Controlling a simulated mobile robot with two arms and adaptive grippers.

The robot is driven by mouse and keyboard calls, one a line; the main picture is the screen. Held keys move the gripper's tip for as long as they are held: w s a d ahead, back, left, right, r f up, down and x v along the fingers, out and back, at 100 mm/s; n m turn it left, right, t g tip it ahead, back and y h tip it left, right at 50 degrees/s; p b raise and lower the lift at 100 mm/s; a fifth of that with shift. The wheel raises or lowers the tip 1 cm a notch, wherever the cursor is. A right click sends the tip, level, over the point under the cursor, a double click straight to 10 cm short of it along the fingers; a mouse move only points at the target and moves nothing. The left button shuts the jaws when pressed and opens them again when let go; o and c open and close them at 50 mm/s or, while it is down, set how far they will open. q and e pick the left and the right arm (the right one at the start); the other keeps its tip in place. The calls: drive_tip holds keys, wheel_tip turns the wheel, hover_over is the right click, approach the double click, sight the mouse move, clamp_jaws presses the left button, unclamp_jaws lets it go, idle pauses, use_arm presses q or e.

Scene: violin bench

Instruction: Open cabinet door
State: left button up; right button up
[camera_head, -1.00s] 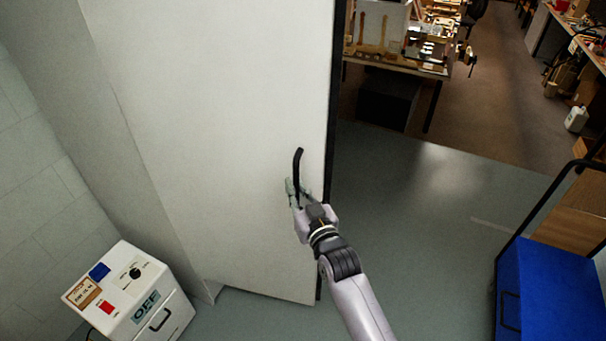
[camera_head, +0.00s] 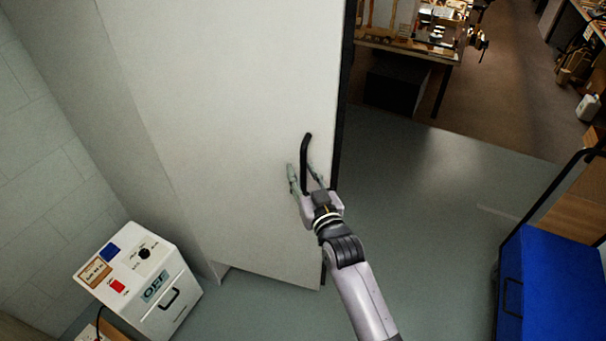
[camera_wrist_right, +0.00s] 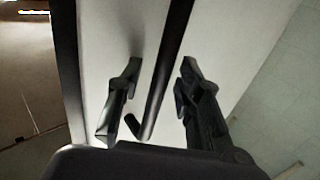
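The cabinet door (camera_head: 225,110) is a tall pale white panel with a dark right edge. A black bar handle (camera_head: 305,155) stands upright near that edge. My right gripper (camera_head: 305,175) is at the handle's lower part, with its fingers apart on either side of it. In the right wrist view the handle (camera_wrist_right: 165,75) runs between the two spread fingers of the gripper (camera_wrist_right: 158,90), with gaps on both sides. Whether the door stands ajar is hard to tell. My left gripper is in no view.
A white box with an OFF label (camera_head: 150,285) stands on the floor at lower left. A blue cabinet (camera_head: 555,285) is at lower right. A workbench (camera_head: 410,45) is at the back. The grey floor (camera_head: 430,220) right of the door is clear.

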drive_tip(key=shift+s+d+f, duration=0.1)
drive_tip(key=shift+s+d, duration=0.05)
drive_tip(key=shift+s, duration=0.1)
drive_tip(key=v, duration=1.1)
drive_tip(key=shift+s, duration=0.2)
